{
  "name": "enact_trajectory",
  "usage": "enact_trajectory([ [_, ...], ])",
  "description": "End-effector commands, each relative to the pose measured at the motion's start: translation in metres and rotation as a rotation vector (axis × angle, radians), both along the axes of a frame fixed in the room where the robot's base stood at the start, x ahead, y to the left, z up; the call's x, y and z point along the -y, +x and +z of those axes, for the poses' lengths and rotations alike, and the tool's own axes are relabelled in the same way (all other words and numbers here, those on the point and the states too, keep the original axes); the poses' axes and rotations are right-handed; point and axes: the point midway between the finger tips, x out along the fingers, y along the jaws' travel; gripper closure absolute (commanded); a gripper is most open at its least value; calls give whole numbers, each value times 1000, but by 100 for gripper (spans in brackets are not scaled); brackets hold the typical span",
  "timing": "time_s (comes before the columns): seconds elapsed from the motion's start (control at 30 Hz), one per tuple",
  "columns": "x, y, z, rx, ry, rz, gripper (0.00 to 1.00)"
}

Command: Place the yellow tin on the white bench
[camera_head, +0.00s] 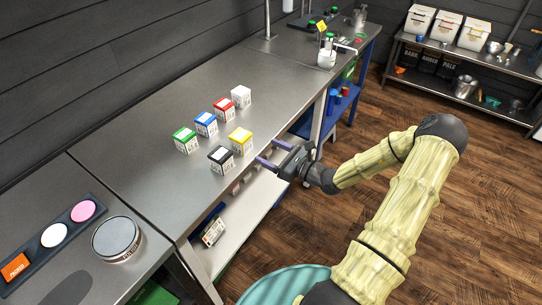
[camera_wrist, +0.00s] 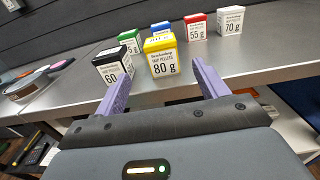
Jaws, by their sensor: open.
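The yellow tin (camera_head: 240,141) is a small box with a yellow lid and white label, upright near the front edge of a grey steel bench (camera_head: 150,105). In the wrist view the yellow tin (camera_wrist: 164,58) reads "80 g". My gripper (camera_head: 269,152) is open and empty, just off the bench's front edge, its purple fingers pointing at the tin. In the wrist view the tin stands ahead, between and beyond the fingertips (camera_wrist: 160,75), apart from them. No bench that is plainly white shows; the worktops look grey.
A black tin (camera_head: 220,159) stands close left of the yellow one. Green (camera_head: 186,141), blue (camera_head: 206,125), red (camera_head: 225,110) and white (camera_head: 241,97) tins stand behind. A round tin (camera_head: 116,239) and a strip with discs (camera_head: 54,236) lie nearer left. The steel top has free room beyond.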

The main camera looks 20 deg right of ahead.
Motion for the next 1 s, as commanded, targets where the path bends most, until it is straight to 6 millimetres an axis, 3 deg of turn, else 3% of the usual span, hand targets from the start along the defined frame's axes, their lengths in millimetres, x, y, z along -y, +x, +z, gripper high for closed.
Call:
enact_trajectory([
  [0.13, -24, -10, 1, 2, -74, 101, 28],
  [0.23, -56, -29, 1, 6, -194, 260, 28],
  [0.4, -106, -82, -6, 26, -482, 609, 28],
  [0.5, -119, -114, -9, 49, -662, 801, 28],
  [0.73, -117, -170, -6, 141, -1086, 1182, 28],
  [1.0, -88, -199, 26, 348, -1596, 1501, 28],
])
